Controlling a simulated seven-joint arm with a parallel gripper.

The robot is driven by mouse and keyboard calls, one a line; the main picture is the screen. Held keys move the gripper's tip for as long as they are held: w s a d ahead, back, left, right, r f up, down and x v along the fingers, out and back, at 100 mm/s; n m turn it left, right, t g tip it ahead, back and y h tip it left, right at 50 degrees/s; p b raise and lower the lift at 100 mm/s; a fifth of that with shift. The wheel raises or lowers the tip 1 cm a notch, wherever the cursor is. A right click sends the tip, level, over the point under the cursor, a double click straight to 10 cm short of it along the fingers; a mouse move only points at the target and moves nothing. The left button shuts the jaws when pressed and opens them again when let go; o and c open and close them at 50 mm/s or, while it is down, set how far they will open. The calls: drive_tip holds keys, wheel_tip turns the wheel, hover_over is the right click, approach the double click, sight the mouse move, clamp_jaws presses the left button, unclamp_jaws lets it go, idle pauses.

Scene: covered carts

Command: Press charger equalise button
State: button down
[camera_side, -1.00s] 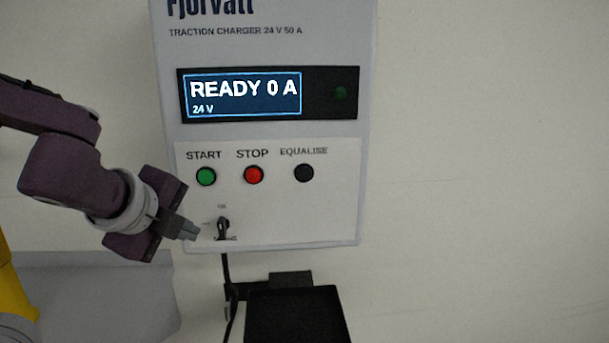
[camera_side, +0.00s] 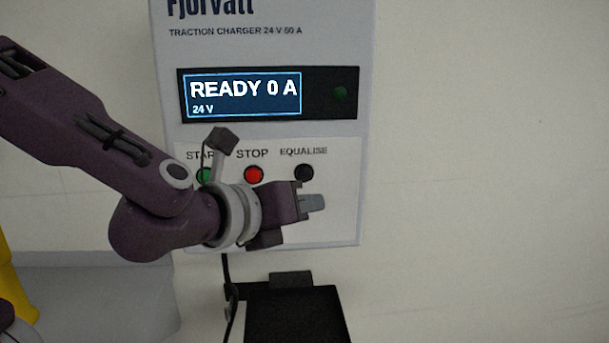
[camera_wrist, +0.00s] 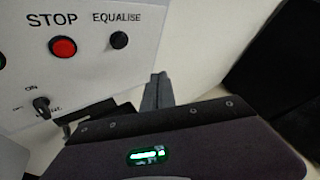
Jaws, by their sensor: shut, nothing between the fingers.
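The black EQUALISE button (camera_side: 304,173) is the rightmost button on the white panel of the charger (camera_side: 340,215). It also shows in the wrist view (camera_wrist: 118,40), right of the red STOP button (camera_wrist: 63,47). My gripper (camera_side: 316,203) is shut and empty. In the side view its fingertips appear just below and slightly right of the EQUALISE button. In the wrist view the fingers (camera_wrist: 158,88) are below and right of the button, with a gap between them. I cannot tell the distance to the panel exactly.
The green START button (camera_side: 204,175) is partly covered by my arm. The display (camera_side: 243,95) reads READY 0 A, 24 V. The rotary switch (camera_wrist: 41,106) is at the lower left. A black box (camera_side: 295,315) sits below the charger. Bare wall is at the right.

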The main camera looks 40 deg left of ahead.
drive_tip(key=w+a, duration=0.6)
idle(2.1)
drive_tip(key=shift+w+a, duration=0.25)
drive_tip(key=shift+a, duration=0.05)
drive_tip(key=shift+w+a, duration=0.3)
drive_tip(key=shift+w, duration=0.05)
idle(0.6)
drive_tip(key=shift+s, duration=0.1)
drive_tip(key=shift+s+d, duration=0.55)
drive_tip(key=shift+d, duration=0.05)
drive_tip(key=shift+d, duration=0.1)
drive_tip(key=shift+s+d, duration=1.65)
drive_tip(key=shift+s, duration=0.1)
